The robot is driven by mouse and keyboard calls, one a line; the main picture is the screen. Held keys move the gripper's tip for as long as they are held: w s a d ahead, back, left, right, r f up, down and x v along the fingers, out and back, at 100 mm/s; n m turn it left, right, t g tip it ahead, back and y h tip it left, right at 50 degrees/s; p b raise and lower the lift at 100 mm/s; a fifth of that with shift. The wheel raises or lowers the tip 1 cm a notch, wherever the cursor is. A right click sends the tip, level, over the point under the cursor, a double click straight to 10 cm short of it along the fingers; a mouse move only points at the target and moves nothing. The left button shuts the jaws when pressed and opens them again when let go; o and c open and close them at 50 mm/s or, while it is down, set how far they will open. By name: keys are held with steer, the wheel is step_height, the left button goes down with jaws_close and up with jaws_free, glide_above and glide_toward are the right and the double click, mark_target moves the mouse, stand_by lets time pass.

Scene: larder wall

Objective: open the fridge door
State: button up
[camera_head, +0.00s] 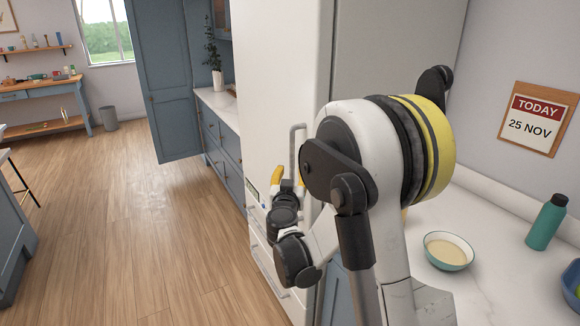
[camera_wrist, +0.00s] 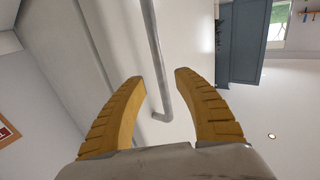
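The white fridge (camera_head: 278,75) stands in the middle of the head view, its front facing left. Its door looks shut. A grey vertical bar handle (camera_head: 295,143) is on the front, partly hidden by my arm. My gripper (camera_head: 284,179) is beside the handle, with one yellow finger showing. In the wrist view, my gripper (camera_wrist: 158,76) is open, with its two yellow fingers spread. The handle (camera_wrist: 157,62) runs between the fingertips in the picture, and its bent end meets the door (camera_wrist: 188,40). I see no finger touching it.
A white counter (camera_head: 490,235) with a bowl (camera_head: 448,251) and a teal bottle (camera_head: 548,221) is right of the fridge. Blue cabinets (camera_head: 222,140) and a tall blue door (camera_head: 170,85) are at the left. The wooden floor (camera_head: 130,220) in front is clear.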

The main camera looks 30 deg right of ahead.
mark_target(292, 164)
steer(key=b+x, duration=0.1)
steer(key=x, duration=0.5)
steer(key=shift+w, duration=0.15)
jaws_close()
